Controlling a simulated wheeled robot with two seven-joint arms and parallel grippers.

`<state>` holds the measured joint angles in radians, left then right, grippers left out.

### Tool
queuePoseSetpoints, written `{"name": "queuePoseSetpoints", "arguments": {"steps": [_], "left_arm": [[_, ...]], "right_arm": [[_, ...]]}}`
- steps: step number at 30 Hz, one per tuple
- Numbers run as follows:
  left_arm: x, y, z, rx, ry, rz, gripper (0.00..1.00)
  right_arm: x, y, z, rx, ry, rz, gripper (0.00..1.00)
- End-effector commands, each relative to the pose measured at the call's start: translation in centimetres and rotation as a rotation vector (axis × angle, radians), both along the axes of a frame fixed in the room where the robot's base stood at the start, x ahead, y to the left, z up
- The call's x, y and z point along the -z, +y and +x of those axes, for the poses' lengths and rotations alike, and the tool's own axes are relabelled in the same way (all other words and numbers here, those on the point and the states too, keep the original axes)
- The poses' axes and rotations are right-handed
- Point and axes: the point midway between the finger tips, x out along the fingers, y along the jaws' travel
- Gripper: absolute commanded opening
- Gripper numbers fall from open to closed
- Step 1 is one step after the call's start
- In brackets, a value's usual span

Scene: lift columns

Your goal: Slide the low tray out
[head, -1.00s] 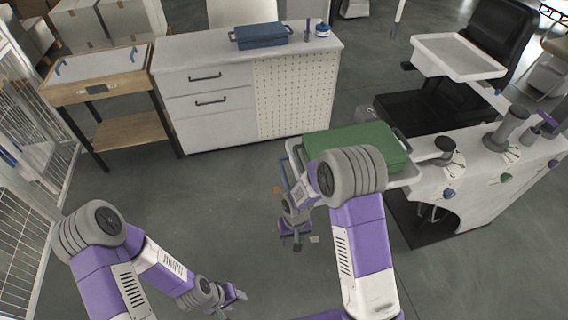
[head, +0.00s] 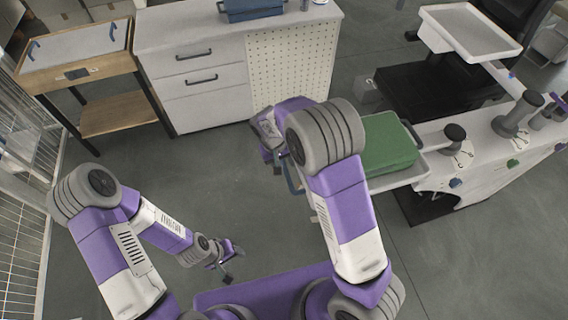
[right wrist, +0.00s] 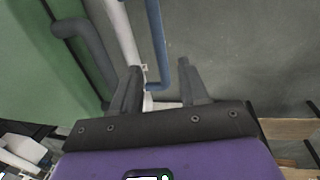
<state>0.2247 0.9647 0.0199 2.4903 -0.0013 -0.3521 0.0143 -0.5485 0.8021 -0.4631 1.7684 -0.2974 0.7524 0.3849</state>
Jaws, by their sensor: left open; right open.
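The low tray (head: 402,181) is white and carries a green case (head: 390,145). A blue handle (head: 293,178) stands at its left end, partly hidden by my right arm. In the right wrist view the blue handle (right wrist: 158,45) reaches down between the fingertips of my right gripper (right wrist: 158,78). The right gripper is open, and I cannot tell whether a finger touches the bar. The green case (right wrist: 50,70) and the white tray rim (right wrist: 122,35) lie to the left there. My left gripper (head: 228,263) is open and empty, low over the floor.
A white bench (head: 500,150) with dark knobs adjoins the tray on the right. A higher white tray (head: 470,28) stands above a black seat. A drawer cabinet (head: 200,85) and a wooden table (head: 75,65) stand behind. The floor (head: 190,190) in the middle is clear.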

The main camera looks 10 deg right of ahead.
Motion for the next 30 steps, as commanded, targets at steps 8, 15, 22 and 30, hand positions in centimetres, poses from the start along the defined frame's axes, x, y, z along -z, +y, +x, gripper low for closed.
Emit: {"name": "queuePoseSetpoints", "arguments": {"steps": [8,15,22,30], "left_arm": [[-0.2,0.0,0.0,0.000,0.001,0.000,0.49],[-0.2,0.0,0.0,0.000,0.000,0.000,0.49],[-0.2,0.0,0.0,0.000,0.000,0.000,0.49],[-0.2,0.0,0.0,0.000,0.000,0.000,0.49]], "right_arm": [[4.4,-0.9,-0.1,0.001,0.004,-0.001,0.44],[5.8,-1.1,0.0,0.000,0.001,0.001,0.44],[5.9,-1.1,0.0,0.000,0.000,0.001,0.43],[5.8,-1.1,0.0,0.000,0.000,0.001,0.01]]}}
